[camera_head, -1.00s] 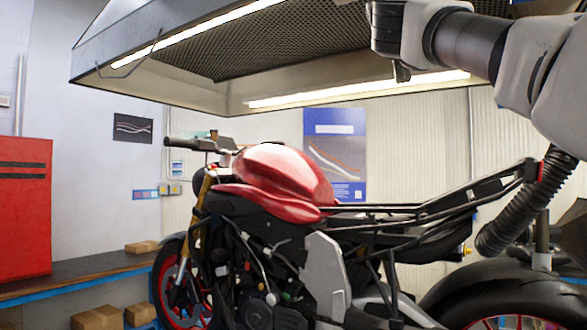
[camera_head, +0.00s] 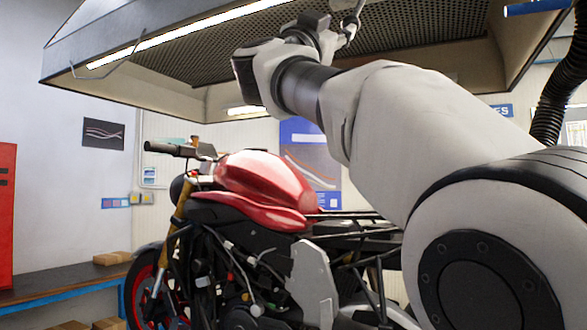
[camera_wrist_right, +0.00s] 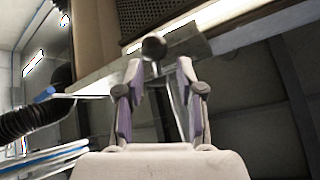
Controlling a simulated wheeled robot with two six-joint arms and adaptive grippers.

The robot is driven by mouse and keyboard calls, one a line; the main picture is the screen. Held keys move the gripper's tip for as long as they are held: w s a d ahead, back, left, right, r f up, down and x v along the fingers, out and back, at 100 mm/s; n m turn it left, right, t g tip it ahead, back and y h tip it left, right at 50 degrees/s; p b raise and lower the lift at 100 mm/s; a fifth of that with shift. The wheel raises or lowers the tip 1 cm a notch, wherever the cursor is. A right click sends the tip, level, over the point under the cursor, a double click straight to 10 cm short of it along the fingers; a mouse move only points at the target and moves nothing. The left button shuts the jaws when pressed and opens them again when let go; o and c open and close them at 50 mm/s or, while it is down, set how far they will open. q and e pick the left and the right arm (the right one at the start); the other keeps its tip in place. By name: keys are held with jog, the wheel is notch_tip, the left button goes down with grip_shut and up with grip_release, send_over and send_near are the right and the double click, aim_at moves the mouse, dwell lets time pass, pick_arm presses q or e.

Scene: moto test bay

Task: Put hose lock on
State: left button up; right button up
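My right gripper (camera_head: 347,24) is high up under the hood, at the top of the head view. In the right wrist view its two purple-padded fingers (camera_wrist_right: 158,78) stand apart. A thin rod with a dark round knob (camera_wrist_right: 153,47) shows in the gap; neither pad visibly touches it, and I cannot tell what it belongs to. The black corrugated hose (camera_head: 550,100) hangs at the upper right of the head view, and a black corrugated hose (camera_wrist_right: 20,121) shows at the left of the wrist view. I cannot make out a hose lock. My left gripper is not in view.
The extraction hood (camera_head: 190,95) hangs overhead, close to my right arm. A red motorcycle (camera_head: 265,180) stands below, partly hidden by that arm. A blue-edged bench (camera_head: 70,280) with a cardboard box (camera_head: 112,258) is at the left.

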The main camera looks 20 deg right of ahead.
jog(key=w+d+f+n+t+y, duration=0.1)
jog(key=w+f+n+t+y, duration=0.1)
jog(key=w+f, duration=0.7)
jog(key=w+d+f+n+t+y+b, duration=0.1)
jog(key=w+f+n+t+y, duration=0.2)
jog(key=w+f+n, duration=0.4)
notch_tip(320, 180, down, 6)
jog(key=shift+w+f+y, duration=0.1)
jog(key=shift+w+y, duration=0.5)
jog(key=shift+w, duration=0.45)
